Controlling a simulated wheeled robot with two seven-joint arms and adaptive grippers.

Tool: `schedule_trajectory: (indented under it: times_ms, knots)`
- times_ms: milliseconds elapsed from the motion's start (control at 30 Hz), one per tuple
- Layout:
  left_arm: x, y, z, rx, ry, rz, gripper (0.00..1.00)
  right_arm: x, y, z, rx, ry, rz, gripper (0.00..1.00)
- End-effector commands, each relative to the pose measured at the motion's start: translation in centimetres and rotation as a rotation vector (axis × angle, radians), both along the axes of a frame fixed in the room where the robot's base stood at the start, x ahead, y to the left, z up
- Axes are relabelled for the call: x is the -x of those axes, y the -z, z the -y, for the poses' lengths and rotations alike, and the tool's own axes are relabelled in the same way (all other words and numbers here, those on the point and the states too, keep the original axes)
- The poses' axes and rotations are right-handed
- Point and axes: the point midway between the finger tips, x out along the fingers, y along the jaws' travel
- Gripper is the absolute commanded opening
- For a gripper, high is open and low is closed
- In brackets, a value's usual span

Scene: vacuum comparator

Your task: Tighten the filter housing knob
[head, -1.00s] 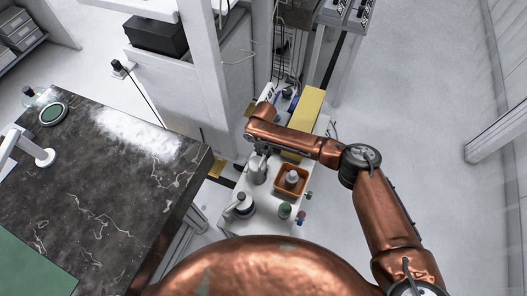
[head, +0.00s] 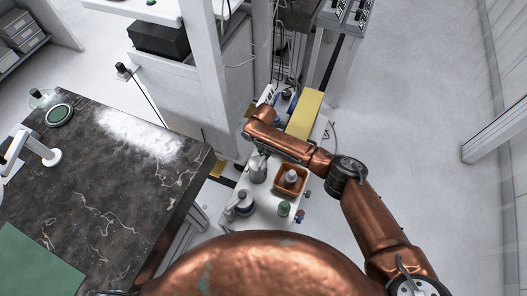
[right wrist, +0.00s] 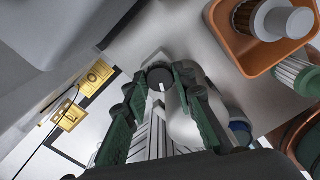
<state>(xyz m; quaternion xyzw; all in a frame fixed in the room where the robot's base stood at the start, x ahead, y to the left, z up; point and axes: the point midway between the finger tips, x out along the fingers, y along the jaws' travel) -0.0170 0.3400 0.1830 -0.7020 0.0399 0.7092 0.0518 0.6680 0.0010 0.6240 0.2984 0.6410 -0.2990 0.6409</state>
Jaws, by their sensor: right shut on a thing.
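The black knob (right wrist: 159,77) sits between the fingertips of my right gripper (right wrist: 161,73) in the right wrist view. The green-padded fingers are closed on it from both sides. A pale grey rounded body (right wrist: 187,118) lies just beside the knob, partly hidden by the right finger. In the head view, my right gripper (head: 261,152) is mostly hidden under my copper forearm, at the top of a grey canister (head: 257,170) on the white bench. The knob cannot be made out there. My left gripper is not in view.
An orange tray (head: 278,187) holding a white-capped filter stands right of the canister. A dark-topped flask (head: 242,205) and a green-capped jar (head: 284,209) stand nearer. A yellow block (head: 306,112) lies behind. The black marble table (head: 110,185) is at left.

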Motion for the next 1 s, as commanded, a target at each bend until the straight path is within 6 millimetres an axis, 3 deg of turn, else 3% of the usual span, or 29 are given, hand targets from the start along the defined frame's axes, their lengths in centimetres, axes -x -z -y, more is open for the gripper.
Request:
schedule_trajectory:
  times_ms: [367, 400, 500, 833, 1000]
  knots:
    - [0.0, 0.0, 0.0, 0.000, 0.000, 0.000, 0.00, 0.0, 0.0, -0.2, -0.003, 0.004, 0.001, 0.00]
    - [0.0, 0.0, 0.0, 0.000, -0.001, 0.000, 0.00, 0.0, 0.0, -0.2, -0.003, 0.004, 0.001, 0.25]
    - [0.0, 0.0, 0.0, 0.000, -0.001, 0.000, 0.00, 0.0, 0.0, -0.2, -0.003, 0.003, 0.001, 0.32]
    - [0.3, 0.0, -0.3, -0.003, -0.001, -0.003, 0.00, 0.0, -0.3, -0.1, -0.002, 0.004, 0.001, 0.32]
    - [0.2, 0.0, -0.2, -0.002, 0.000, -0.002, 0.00, -0.1, -2.4, -0.1, -0.003, 0.002, 0.002, 0.32]
